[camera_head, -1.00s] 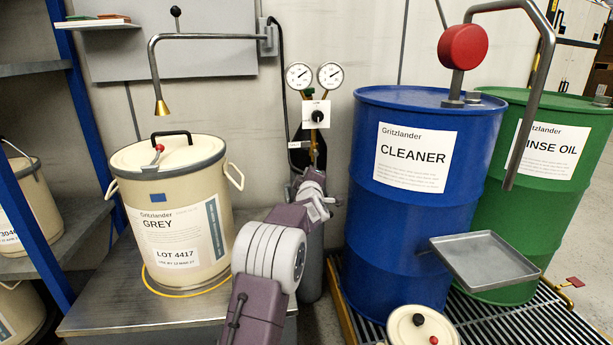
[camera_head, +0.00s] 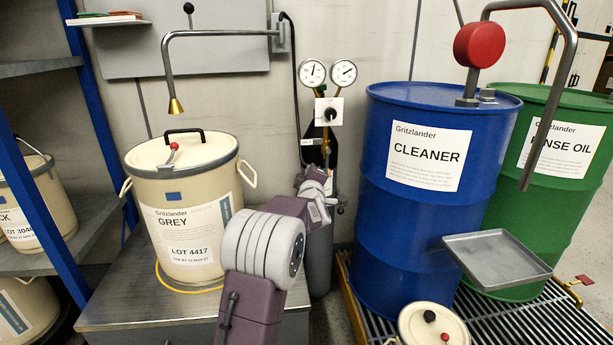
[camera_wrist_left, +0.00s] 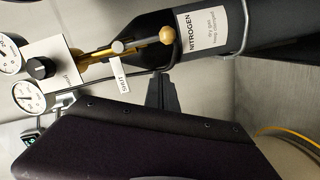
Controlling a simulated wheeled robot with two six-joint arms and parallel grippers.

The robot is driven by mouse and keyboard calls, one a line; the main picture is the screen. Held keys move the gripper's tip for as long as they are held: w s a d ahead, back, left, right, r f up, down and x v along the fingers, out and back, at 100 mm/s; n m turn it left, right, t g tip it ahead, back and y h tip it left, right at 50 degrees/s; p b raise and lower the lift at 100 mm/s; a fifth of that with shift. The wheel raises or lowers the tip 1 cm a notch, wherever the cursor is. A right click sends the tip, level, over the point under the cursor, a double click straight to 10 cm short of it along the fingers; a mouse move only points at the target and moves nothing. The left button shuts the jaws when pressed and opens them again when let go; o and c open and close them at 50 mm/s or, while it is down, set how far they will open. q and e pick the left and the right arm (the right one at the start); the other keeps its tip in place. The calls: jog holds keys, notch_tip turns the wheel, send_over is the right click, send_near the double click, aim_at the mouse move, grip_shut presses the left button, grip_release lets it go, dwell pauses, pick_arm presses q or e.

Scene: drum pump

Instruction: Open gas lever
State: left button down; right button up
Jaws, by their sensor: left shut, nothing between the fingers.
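The nitrogen cylinder (camera_wrist_left: 205,40) is dark with a white NITROGEN label, lying sideways in the left wrist view. Its gas lever (camera_wrist_left: 140,42) is a thin bar with a round tan knob, along the cylinder's neck. A white tag reading SHUT (camera_wrist_left: 121,78) hangs beside it. In the head view the cylinder (camera_head: 319,262) stands upright by the wall, partly hidden by my left arm. My left gripper (camera_head: 338,203) is shut and empty in front of the cylinder, below the valve. Its dark fingers (camera_wrist_left: 167,92) show near the lever, apart from the knob. My right gripper is out of view.
Two gauges (camera_head: 328,72) and a black regulator knob (camera_head: 331,114) are above the cylinder. The GREY pail (camera_head: 185,215) stands on a metal bench at left. The blue CLEANER drum (camera_head: 425,220) stands close on the right, with a metal tray (camera_head: 495,258) at its front.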

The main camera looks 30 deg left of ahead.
pick_arm(q)
jog(key=p+v, duration=0.1)
jog(key=v, duration=0.4)
jog(key=shift+a+f, duration=0.1)
jog(key=shift+a, duration=0.05)
